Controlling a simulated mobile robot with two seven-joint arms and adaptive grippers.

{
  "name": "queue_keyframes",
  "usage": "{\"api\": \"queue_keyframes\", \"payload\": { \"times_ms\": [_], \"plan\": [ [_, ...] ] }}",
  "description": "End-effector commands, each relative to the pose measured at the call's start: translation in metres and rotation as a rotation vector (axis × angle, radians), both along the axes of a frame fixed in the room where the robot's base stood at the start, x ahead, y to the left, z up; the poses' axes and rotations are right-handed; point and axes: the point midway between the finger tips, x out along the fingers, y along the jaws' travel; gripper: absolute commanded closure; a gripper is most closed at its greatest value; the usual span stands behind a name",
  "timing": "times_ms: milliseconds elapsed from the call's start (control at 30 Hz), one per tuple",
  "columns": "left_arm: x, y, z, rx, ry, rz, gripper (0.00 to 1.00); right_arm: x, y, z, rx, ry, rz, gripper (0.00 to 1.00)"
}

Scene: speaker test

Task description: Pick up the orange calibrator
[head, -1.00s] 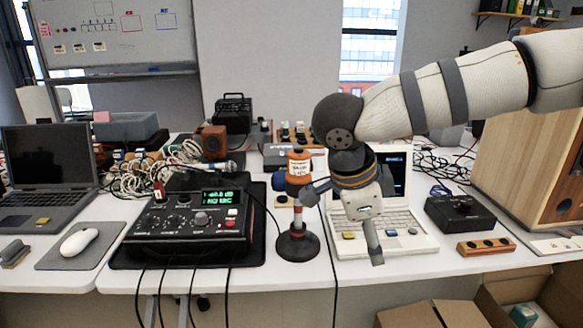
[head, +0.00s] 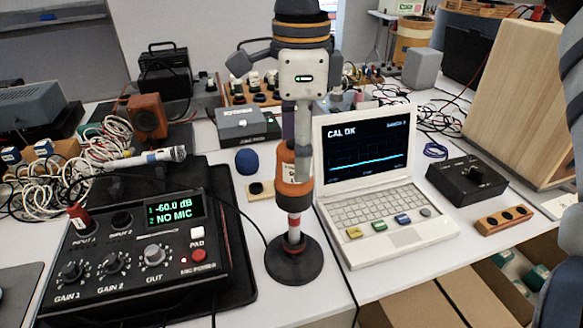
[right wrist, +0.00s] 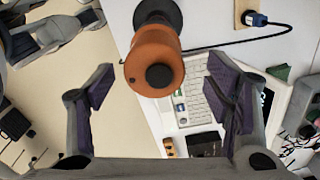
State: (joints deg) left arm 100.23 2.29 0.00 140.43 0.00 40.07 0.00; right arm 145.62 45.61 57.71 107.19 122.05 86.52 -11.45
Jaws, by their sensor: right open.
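The orange calibrator (head: 295,192) stands upright on a stand with a red-and-white stem and a round black base (head: 293,262), at the table's front edge. My right gripper (head: 303,150) comes down from above, and its grey finger overlaps the calibrator's upper part in the head view. In the right wrist view the calibrator (right wrist: 155,60) shows its orange body and dark round end between the two spread, purple-padded fingers of the right gripper (right wrist: 160,88). Gaps show on both sides of it; I see no contact. My left gripper is not in view.
A black mixer (head: 140,250) with "NO MIC" on its display is left of the stand. A white laptop (head: 380,215) reading "CAL OK" is close on the right. A black cable passes near the base.

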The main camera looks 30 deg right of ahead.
Motion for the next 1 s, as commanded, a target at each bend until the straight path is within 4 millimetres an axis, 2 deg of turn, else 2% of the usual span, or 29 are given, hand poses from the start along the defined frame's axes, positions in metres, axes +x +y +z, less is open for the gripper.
{"api": "queue_keyframes", "payload": {
  "times_ms": [300,400,567,600,633,867,1000],
  "plan": [
    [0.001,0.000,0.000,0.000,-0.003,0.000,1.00,-0.004,0.010,-0.051,-0.001,0.003,0.000,0.28],
    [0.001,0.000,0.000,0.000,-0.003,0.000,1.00,-0.004,0.010,-0.059,0.001,0.000,0.000,0.28],
    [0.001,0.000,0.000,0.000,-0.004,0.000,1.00,-0.004,0.010,-0.060,0.001,0.000,0.000,0.28],
    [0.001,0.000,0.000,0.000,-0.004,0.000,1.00,-0.004,0.010,-0.060,0.001,0.000,0.000,0.30],
    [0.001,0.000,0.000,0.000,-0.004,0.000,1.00,-0.004,0.010,-0.060,0.001,0.000,0.000,0.37],
    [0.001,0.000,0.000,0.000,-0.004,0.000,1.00,-0.004,0.010,-0.059,0.001,0.000,0.000,0.89],
    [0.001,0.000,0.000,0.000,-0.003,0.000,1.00,-0.004,0.010,-0.059,0.001,0.000,0.000,0.89]
  ]
}}
